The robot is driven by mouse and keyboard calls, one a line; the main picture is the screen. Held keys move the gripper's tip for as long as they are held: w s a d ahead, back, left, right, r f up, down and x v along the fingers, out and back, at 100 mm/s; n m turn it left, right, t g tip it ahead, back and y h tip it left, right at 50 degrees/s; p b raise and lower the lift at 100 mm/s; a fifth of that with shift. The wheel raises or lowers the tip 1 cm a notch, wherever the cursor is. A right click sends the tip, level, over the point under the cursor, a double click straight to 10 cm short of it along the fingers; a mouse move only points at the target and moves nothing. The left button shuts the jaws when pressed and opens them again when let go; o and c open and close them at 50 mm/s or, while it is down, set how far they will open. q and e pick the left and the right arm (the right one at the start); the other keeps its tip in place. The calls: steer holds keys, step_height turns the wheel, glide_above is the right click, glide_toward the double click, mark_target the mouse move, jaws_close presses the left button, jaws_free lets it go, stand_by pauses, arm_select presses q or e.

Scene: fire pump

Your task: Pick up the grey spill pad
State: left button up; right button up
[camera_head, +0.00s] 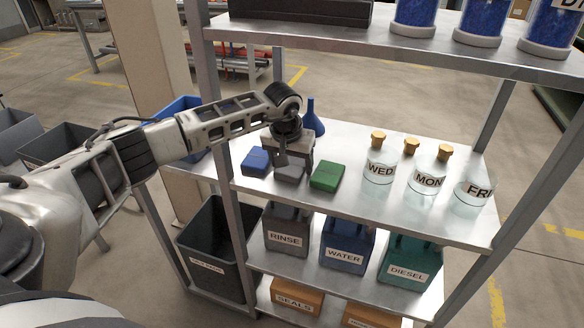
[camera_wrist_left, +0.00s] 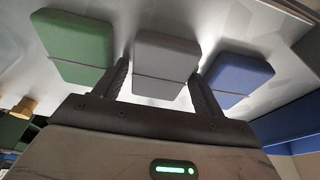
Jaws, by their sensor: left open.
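The grey spill pad (camera_head: 291,172) lies on the middle shelf between a blue pad (camera_head: 256,162) and a green pad (camera_head: 327,176). My left gripper (camera_head: 283,158) is above the grey pad and hides part of it in the head view. In the left wrist view the grey pad (camera_wrist_left: 164,62) sits between the two spread fingers of my left gripper (camera_wrist_left: 160,82), with the green pad (camera_wrist_left: 78,46) and the blue pad (camera_wrist_left: 238,74) on either side. The gripper is open and holds nothing. I cannot tell whether its fingers touch the pad. My right gripper is not in view.
Stoppered glass jars (camera_head: 381,162) stand right of the pads, and a blue funnel (camera_head: 312,122) stands behind. The upper shelf (camera_head: 440,58) overhangs the back, and a shelf post (camera_head: 217,130) stands left. Labelled containers (camera_head: 345,247) fill the lower shelf.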

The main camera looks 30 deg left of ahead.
mark_target(292, 163)
arm_select(q)
steer(key=c, duration=0.7)
steer(key=shift+r+p, duration=0.35)
steer(key=shift+r, duration=0.05)
steer(key=v, duration=0.3)
steer(key=shift+w+a+r+b, duration=0.1)
steer(key=shift+w+r+b, duration=0.05)
steer(key=shift+b, duration=0.25)
steer(key=s+d, duration=0.1)
steer(key=s, duration=0.4)
steer(key=s+d+b, duration=0.1)
steer(key=s, duration=0.5)
steer(key=s+d+b, duration=0.1)
steer(key=s+d, duration=0.1)
steer(key=s, duration=0.4)
steer(key=shift+d, duration=0.1)
